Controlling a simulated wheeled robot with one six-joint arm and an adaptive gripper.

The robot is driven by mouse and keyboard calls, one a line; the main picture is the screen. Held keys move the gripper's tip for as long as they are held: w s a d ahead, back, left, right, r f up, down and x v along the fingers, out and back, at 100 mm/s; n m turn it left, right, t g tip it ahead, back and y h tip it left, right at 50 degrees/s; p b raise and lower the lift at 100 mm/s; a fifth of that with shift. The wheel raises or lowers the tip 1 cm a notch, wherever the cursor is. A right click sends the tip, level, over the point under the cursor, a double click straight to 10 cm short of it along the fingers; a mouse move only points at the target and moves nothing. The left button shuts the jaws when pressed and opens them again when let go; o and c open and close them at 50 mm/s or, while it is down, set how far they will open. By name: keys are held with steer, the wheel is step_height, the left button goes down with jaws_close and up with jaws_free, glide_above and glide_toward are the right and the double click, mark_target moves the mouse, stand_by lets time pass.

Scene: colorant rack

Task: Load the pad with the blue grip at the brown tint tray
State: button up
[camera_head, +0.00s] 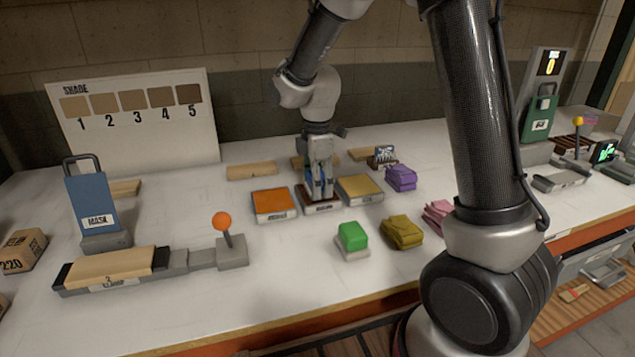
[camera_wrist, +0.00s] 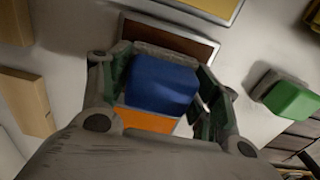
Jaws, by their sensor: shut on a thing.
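My gripper (camera_head: 319,187) points down over the brown tint tray (camera_head: 321,207), which lies between the orange and yellow trays. It is shut on the pad with the blue grip (camera_wrist: 160,86), with a finger on each side of the blue block. The wrist view also shows my gripper (camera_wrist: 160,95) and the brown tray's far part (camera_wrist: 172,36) beyond the pad. A pale strip shows along the pad's far edge. The pad's underside is hidden, so I cannot tell whether it touches the tint.
The orange tray (camera_head: 273,205) and yellow tray (camera_head: 359,189) flank the brown one closely. A green-grip pad (camera_head: 352,238) stands in front. Folded cloths, yellow (camera_head: 402,231) and purple (camera_head: 401,178), lie to the right. A clamp with a wooden board (camera_head: 118,267) is at front left.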

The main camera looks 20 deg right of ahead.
steer(key=shift+r, duration=3.45)
